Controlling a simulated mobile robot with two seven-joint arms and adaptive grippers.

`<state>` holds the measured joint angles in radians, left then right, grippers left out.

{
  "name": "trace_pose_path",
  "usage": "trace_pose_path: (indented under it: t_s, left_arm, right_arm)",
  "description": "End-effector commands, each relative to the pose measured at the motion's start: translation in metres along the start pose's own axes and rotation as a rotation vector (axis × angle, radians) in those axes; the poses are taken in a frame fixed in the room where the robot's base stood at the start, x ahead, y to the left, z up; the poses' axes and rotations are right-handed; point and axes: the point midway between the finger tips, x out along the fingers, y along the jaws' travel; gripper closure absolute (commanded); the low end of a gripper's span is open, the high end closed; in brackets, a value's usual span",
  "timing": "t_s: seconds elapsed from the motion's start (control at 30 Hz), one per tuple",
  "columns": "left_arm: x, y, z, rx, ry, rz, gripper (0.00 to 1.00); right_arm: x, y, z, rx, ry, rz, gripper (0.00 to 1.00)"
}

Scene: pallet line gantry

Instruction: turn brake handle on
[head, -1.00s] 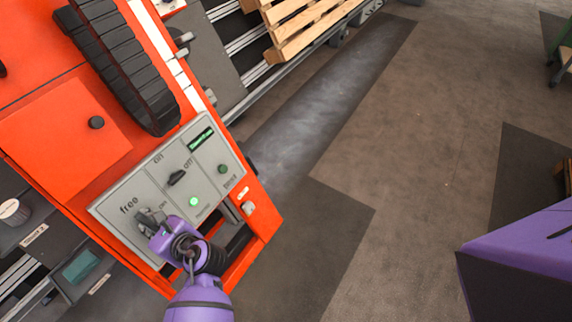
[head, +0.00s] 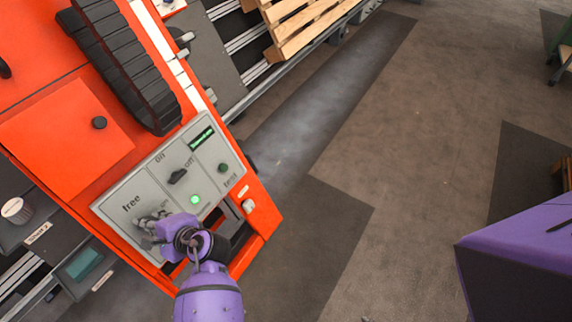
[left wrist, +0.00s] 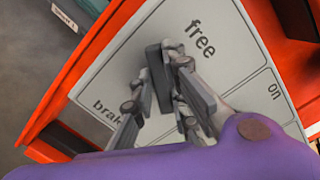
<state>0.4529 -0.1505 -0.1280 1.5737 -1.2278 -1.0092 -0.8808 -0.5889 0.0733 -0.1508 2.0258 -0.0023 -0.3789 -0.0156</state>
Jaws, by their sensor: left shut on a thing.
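The grey control panel (head: 190,165) sits on the lower end of an orange machine and carries printed words such as "free", "on", "off" and "test". The brake handle (left wrist: 159,82) is a dark grey bar beside the word "free"; a partly covered word starting "brak" is at the lower left in the left wrist view. My left gripper (head: 150,225) is at the "free" corner of the panel, shut on the handle, one finger on each side. It also shows in the left wrist view (left wrist: 161,68). The fingers hide the handle in the head view. My right gripper is not in view.
A dark switch (head: 177,176), a lit green lamp (head: 195,199) and a dark green button (head: 223,168) share the panel. A black ribbed track (head: 120,65) lies above it on the machine. Wooden pallets (head: 305,30) are at the top. The floor right of the panel is open.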

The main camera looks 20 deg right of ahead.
Motion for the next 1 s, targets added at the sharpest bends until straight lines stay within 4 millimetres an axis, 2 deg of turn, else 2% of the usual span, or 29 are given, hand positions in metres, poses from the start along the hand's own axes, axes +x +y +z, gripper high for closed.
trace_pose_path:
  t_s: [0.5, 1.0]
  left_arm:
    - [0.0002, 0.0025, -0.0007, -0.416, 0.000, 0.041, 1.00]
    - [-0.0001, 0.0024, -0.0009, -0.551, 0.001, 0.053, 1.00]
  right_arm:
    - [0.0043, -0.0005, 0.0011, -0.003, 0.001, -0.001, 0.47]
    - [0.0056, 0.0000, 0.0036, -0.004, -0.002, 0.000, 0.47]
